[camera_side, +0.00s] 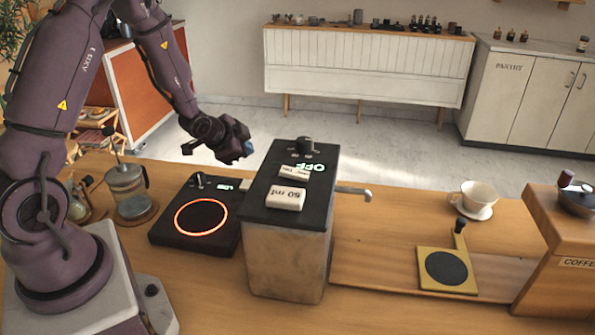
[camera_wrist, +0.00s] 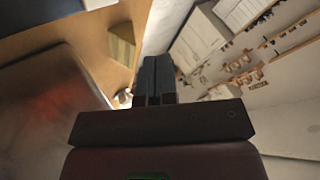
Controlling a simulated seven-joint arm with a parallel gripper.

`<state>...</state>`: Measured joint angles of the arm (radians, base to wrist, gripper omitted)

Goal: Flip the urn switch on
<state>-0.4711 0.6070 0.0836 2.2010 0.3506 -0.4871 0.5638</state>
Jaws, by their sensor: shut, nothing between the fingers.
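The urn (camera_side: 285,250) is a metal box with a black top panel, standing on the counter in the middle of the side view. Its panel shows the lit word OFF, upside down in this view. A black switch knob (camera_side: 305,146) stands at the panel's far edge, and two pale buttons sit nearer, one marked 50 ml (camera_side: 286,198). My gripper (camera_side: 248,149) is shut and empty, left of the switch and apart from it, near the panel's far left corner. Its closed fingers (camera_wrist: 156,78) show in the wrist view, where I cannot make out the switch.
A hot plate (camera_side: 170,232) with a glowing red ring lies left of the urn, and a glass press (camera_side: 128,186) stands beyond it. The urn's spout (camera_side: 357,192) sticks out right.

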